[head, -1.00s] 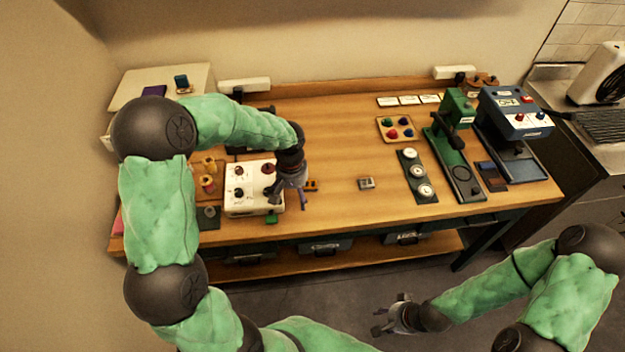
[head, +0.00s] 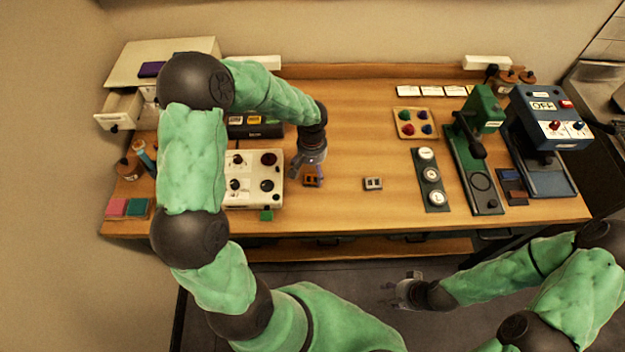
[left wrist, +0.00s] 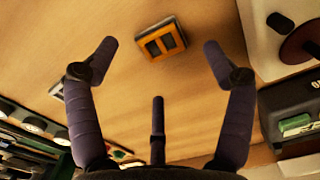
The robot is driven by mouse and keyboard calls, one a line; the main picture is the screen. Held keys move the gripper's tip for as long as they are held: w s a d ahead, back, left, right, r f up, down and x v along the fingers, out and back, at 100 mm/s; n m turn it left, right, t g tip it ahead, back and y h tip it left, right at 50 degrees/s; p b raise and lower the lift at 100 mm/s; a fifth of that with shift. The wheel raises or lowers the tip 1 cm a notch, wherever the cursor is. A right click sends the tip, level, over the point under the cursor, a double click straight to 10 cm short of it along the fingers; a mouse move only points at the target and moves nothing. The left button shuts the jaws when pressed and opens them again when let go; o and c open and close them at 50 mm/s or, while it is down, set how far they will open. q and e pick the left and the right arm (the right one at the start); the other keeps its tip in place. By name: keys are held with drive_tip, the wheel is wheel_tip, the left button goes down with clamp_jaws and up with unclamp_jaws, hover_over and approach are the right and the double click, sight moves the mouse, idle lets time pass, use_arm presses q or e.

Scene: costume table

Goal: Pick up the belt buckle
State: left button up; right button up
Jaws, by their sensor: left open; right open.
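An orange-framed buckle with two dark openings (head: 312,180) lies flat on the wooden bench beside the white control box. In the left wrist view the orange buckle (left wrist: 160,40) sits between the spread fingers, apart from them. My left gripper (head: 308,170) is open and empty, just above and partly over this buckle. A second, silver-grey buckle (head: 373,184) lies to the right; its edge shows in the left wrist view (left wrist: 57,90). I cannot tell which one is the named belt buckle. My right gripper (head: 400,291) is open and empty, low in front of the bench.
The white control box with knobs (head: 252,180) stands close left of the left gripper. A strip with three round dials (head: 431,181), a green press (head: 476,165) and a blue machine (head: 545,125) stand right. The bench (head: 350,125) is clear behind the buckles.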

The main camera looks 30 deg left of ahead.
sight(312, 179)
use_arm(q)
drive_tip(key=shift+w+a+f+b, duration=0.15)
drive_tip(key=shift+f+b, duration=0.3)
drive_tip(key=shift+f, duration=2.2)
drive_tip(key=c, duration=1.3)
